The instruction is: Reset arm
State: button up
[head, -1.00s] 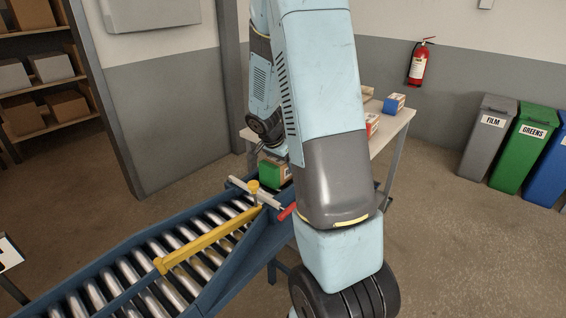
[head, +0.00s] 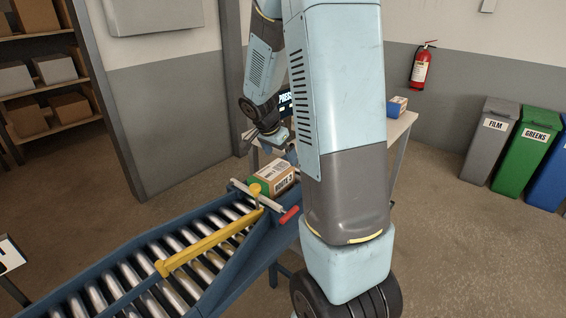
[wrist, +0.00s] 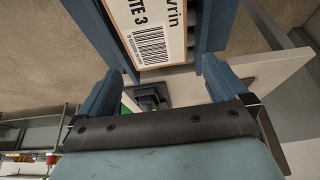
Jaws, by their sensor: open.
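My gripper (head: 247,141) is raised above and behind the far end of the roller conveyor (head: 190,258), near the table. In the wrist view its two blue fingers stand apart, with nothing between them, so my gripper (wrist: 160,82) is open and empty. A cardboard box (head: 275,178) with a green side and a white label sits at the conveyor's far end, behind the cross bar. In the wrist view the box (wrist: 153,35) shows a barcode label between blue rails, apart from the fingers. My arm hides part of the table.
A table (head: 397,132) with a blue box (head: 397,106) and a dark display (head: 286,102) stands behind my arm. A yellow guide bar (head: 210,240) crosses the rollers. A red handle (head: 290,214) sticks out by the cross bar. Bins (head: 491,140) stand at right; the floor before them is clear.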

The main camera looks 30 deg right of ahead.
jog(key=w+v, duration=0.1)
jog(key=v, duration=0.6)
jog(key=shift+s, duration=0.4)
jog(key=shift+s+a+r, duration=0.1)
jog(key=shift+r, duration=0.05)
jog(key=s+a+r+n+t+y, duration=0.1)
jog(key=s+a+r+n, duration=0.3)
jog(key=s, duration=0.3)
jog(key=s+a+r+n+t+y, duration=0.1)
jog(key=s+a+r+n, duration=0.3)
jog(key=s, duration=0.4)
jog(key=s+a+r+n+t+y, duration=0.2)
jog(key=s+a+r+n, duration=0.2)
jog(key=s, duration=0.4)
jog(key=shift+s+a+r+n, duration=0.2)
jog(key=shift+r+n, duration=0.25)
jog(key=shift+n, duration=0.55)
